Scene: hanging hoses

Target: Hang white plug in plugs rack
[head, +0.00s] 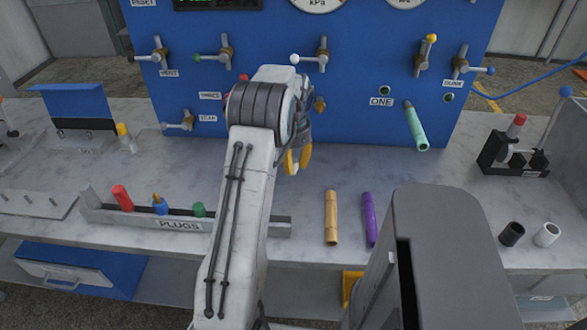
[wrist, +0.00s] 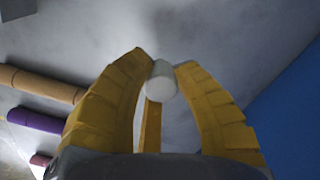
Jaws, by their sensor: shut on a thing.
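My gripper (head: 298,160) hangs above the bench near the blue panel, with its yellow fingers pointing down. In the wrist view the fingers (wrist: 161,72) are shut on the white plug (wrist: 162,82), a small white cylinder held near the fingertips. The plug is mostly hidden in the head view. The plugs rack (head: 130,218), a long grey rail labelled PLUGS, lies at the front left of the bench. It holds a red plug (head: 122,198), a blue plug (head: 160,206) and a green plug (head: 198,210). Its right part is partly hidden behind my arm.
A tan tube (head: 331,218) and a purple tube (head: 369,220) lie on the bench right of my arm. A teal hose (head: 416,128) sticks out from the blue panel (head: 350,110), which also bears valves. A black cup (head: 511,234) and a white cup (head: 547,234) stand at right.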

